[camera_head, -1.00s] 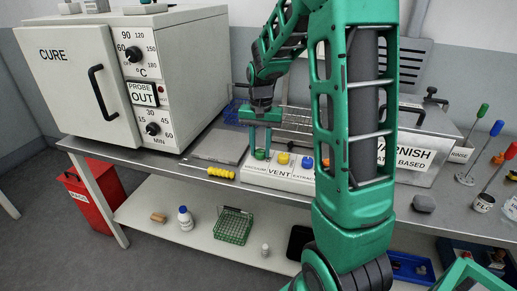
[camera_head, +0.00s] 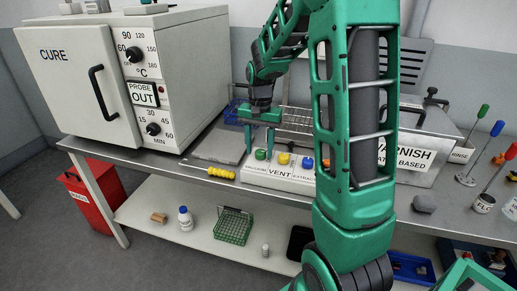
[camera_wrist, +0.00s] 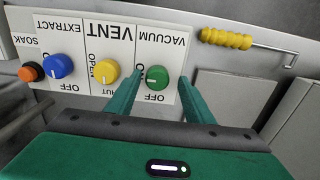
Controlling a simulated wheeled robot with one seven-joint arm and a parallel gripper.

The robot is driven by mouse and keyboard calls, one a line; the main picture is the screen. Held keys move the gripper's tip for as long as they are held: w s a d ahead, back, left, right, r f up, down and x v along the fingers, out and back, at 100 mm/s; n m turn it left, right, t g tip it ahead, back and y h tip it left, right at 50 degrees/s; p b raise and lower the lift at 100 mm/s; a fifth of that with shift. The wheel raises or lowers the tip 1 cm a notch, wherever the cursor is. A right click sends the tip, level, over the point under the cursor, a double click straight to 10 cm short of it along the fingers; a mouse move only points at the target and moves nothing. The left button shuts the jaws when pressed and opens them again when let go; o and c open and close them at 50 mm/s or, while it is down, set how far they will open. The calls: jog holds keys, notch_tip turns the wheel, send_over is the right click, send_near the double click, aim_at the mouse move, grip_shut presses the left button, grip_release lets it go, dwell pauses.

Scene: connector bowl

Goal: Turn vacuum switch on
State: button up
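The vacuum switch is a round green knob (camera_head: 260,154) on the white panel (camera_wrist: 110,15), under the upside-down word VACUUM in the wrist view. My gripper (camera_head: 260,146) is open and empty at the knob, pointing down. In the wrist view its fingers (camera_wrist: 160,84) stand on either side of the knob, with gaps visible. I cannot tell its exact height.
A yellow knob (camera_wrist: 103,73), a blue knob (camera_wrist: 57,66) and an orange knob (camera_wrist: 31,71) sit in a row beside the green one. A yellow-handled hook tool (camera_head: 222,173) lies left of the panel. The CURE oven (camera_head: 70,85) and varnish tank (camera_head: 410,150) flank the area.

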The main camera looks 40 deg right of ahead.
aim_at(259, 150)
notch_tip(259, 150, up, 11)
jog(key=shift+f, duration=0.15)
dwell(0.5)
dwell(0.4)
jog(key=s+a+f+n, duration=0.1)
jog(key=s+f+n, duration=0.1)
jog(key=s, duration=1.2)
jog(key=s+a+f+n, duration=0.1)
jog(key=s+f+n, duration=0.1)
jog(key=s, duration=1.2)
jog(key=shift+s+a+f, duration=0.3)
jog(key=shift+s+f, duration=0.05)
jog(key=shift+s, duration=0.05)
jog(key=shift+w+f, duration=0.25)
jog(key=shift+w, duration=0.35)
